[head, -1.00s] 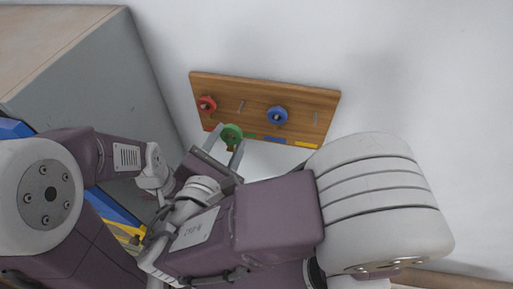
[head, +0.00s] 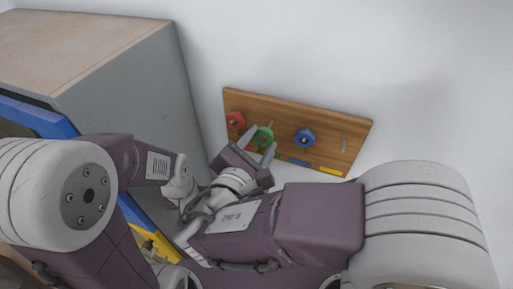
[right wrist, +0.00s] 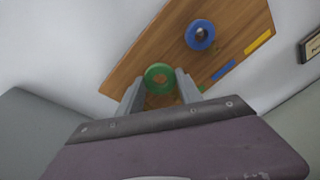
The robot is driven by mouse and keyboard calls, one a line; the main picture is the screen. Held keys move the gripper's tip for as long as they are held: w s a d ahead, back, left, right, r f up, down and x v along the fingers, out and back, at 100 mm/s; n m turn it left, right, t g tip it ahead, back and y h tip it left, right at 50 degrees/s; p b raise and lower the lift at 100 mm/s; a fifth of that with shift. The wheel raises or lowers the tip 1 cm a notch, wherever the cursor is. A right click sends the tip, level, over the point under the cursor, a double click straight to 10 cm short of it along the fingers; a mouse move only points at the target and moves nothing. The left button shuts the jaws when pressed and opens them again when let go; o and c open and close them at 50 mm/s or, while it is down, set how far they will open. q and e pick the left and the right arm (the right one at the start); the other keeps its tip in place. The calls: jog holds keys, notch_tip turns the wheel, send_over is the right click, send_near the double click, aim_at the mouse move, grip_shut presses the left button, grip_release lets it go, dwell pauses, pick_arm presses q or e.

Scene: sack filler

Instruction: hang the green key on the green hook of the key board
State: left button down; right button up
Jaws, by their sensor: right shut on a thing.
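The green key (head: 264,137), with a round ring-shaped head, is between the fingertips of my right gripper (head: 262,144), which is shut on it. The key also shows in the right wrist view (right wrist: 159,77), between the two grey fingers (right wrist: 160,92). It is in front of the wooden key board (head: 335,121), at its second position from the left. The green hook there is largely hidden by the key and fingers. I cannot tell whether the ring is around the hook or only in front of it. My left gripper is not visible.
A red key (head: 235,120) hangs at the board's left end and a blue key (head: 304,138) hangs right of the green one. The bare peg (head: 343,144) at the right is above a yellow label (head: 331,171). A grey cabinet (head: 135,85) stands left.

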jog(key=shift+x, duration=1.35)
jog(key=shift+w+d+f+b, duration=0.25)
jog(key=shift+w+f+b, duration=0.15)
jog(key=shift+w+b, duration=0.4)
jog(key=o, duration=1.4)
jog(key=b+v, duration=0.3)
jog(key=v, duration=0.6)
